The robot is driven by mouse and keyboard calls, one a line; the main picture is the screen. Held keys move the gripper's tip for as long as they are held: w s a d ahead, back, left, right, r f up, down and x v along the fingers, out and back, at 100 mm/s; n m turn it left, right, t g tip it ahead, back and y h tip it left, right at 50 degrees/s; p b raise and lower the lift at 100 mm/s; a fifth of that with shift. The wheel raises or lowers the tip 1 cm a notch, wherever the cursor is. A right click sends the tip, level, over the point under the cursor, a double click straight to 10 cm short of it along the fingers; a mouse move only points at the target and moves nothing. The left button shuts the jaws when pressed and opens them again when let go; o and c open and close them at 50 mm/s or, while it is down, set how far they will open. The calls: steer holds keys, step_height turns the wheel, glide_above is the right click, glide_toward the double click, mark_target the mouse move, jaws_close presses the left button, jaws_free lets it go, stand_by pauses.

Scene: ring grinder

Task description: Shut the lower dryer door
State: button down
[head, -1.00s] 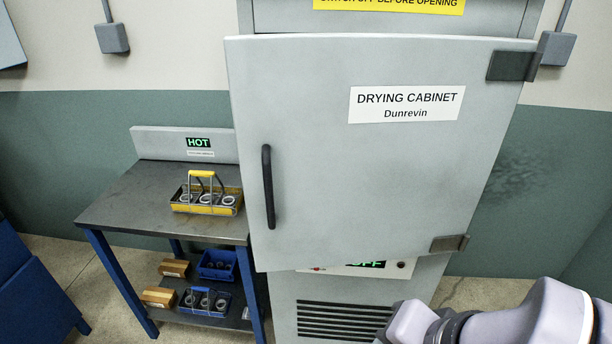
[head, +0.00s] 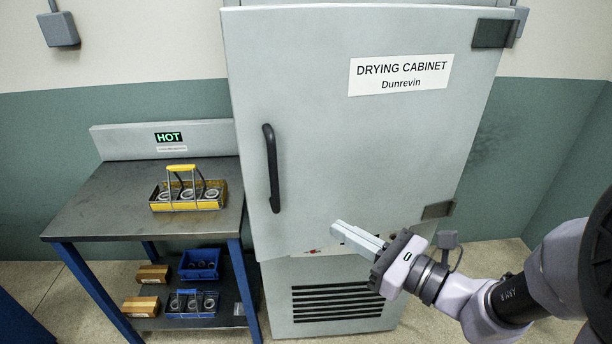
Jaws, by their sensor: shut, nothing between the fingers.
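The lower dryer door (head: 345,150) is the large grey panel labelled "DRYING CABINET Dunrevin", with a black vertical handle (head: 271,168) at its left and hinges (head: 492,33) at its right. It looks at most slightly ajar; I cannot tell whether it is fully shut. My gripper (head: 338,228) is shut and empty. Its pale fingers point left, in front of the door's lower edge, right of and below the handle. I cannot tell whether they touch the door. The fingers partly hide the panel strip under the door.
A steel-topped bench (head: 110,205) stands left of the cabinet, with a yellow ring carrier (head: 212,199) on top. Its lower shelf holds a blue bin (head: 200,264), a blue carrier (head: 191,304) and wooden blocks (head: 152,274). A dark vent (head: 337,303) is below the door.

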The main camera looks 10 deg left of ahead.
steer(key=b+x, duration=0.2)
steer(key=x, duration=1.1)
steer(key=shift+a, duration=0.4)
steer(key=shift+r, duration=0.1)
